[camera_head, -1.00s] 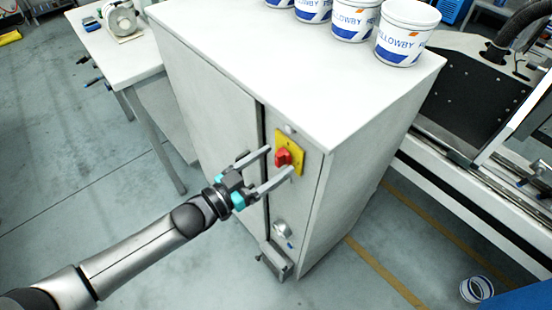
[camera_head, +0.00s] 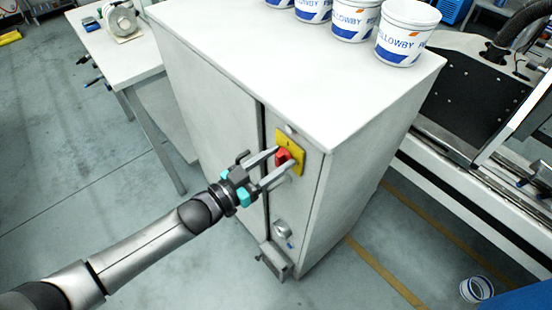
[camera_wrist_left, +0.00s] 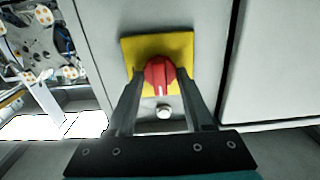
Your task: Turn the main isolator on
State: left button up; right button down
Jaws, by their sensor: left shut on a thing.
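The main isolator is a red rotary handle (camera_head: 283,157) on a yellow plate (camera_head: 299,158), on the front of a pale grey cabinet (camera_head: 222,105). In the left wrist view the red handle (camera_wrist_left: 160,72) sits in the middle of the yellow plate (camera_wrist_left: 183,42), with a white mark at its lower edge. My left gripper (camera_head: 281,160) is shut on the handle, one finger on each side of it. It also shows in the left wrist view (camera_wrist_left: 160,78). The fingers hide the handle's sides. My right gripper is not in view.
Several white and blue tubs (camera_head: 405,32) stand on the cabinet top. A round fitting (camera_head: 283,229) and a grey box (camera_head: 275,260) are on the front below the isolator. A side table (camera_head: 125,50) stands at the left. Open floor lies in front.

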pick_arm(q)
grip_shut()
jog(key=shift+m, duration=0.3)
jog(key=m, duration=0.3)
jog(key=shift+m, duration=0.4)
jog(key=m, duration=0.4)
jog(key=shift+s+d, duration=0.1)
jog(key=m, duration=0.5)
jog(key=shift+f+b, duration=0.15)
jog(key=shift+b, duration=0.2)
jog(key=shift+m+b, duration=0.55)
jog(key=shift+m, duration=1.75)
jog(key=o, duration=0.9)
grip_release()
